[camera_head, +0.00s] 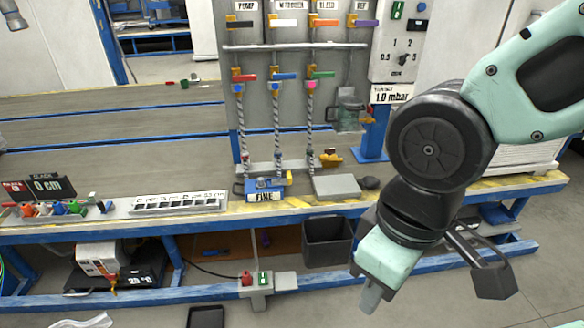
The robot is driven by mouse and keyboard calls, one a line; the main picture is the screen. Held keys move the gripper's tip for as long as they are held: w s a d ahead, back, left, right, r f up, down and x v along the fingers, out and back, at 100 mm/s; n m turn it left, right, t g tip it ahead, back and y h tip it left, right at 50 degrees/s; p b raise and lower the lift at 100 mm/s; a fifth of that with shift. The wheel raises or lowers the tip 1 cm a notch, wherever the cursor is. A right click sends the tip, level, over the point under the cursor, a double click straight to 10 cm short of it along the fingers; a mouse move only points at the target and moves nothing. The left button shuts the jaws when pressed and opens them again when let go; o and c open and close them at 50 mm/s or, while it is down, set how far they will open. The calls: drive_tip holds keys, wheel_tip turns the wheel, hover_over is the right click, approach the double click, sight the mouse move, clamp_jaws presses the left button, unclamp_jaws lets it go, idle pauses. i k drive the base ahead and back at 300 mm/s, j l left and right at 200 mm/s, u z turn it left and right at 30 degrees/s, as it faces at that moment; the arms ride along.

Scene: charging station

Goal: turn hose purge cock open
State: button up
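A grey upright panel carries several short coloured valve handles. The lower row has a red handle (245,78), a blue handle (284,76) and a green handle (322,75), each above a braided hose (277,120). The hoses run down to small fittings at the bench; a small brass-yellow fitting (331,157) is right of them. I cannot tell which of these is the hose purge cock, or its setting. My gripper (370,299) hangs low in front of the bench, right of the hoses and apart from them. Its fingers are seen side-on, so their opening is unclear.
The bench (110,233) has a blue frame and a yellow-striped edge. A blue block marked FINE (264,196), a grey plate (336,186) and a slotted rack (180,203) lie on it. A dark bin (327,243) stands below. My arm covers the right side.

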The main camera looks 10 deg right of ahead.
sight(330, 152)
drive_tip(key=i+u, duration=0.15)
drive_tip(key=i, duration=0.4)
drive_tip(key=i+l+u, duration=0.15)
drive_tip(key=i, duration=0.4)
drive_tip(key=i+l+u, duration=0.2)
drive_tip(key=i, duration=0.35)
drive_tip(key=j, duration=0.1)
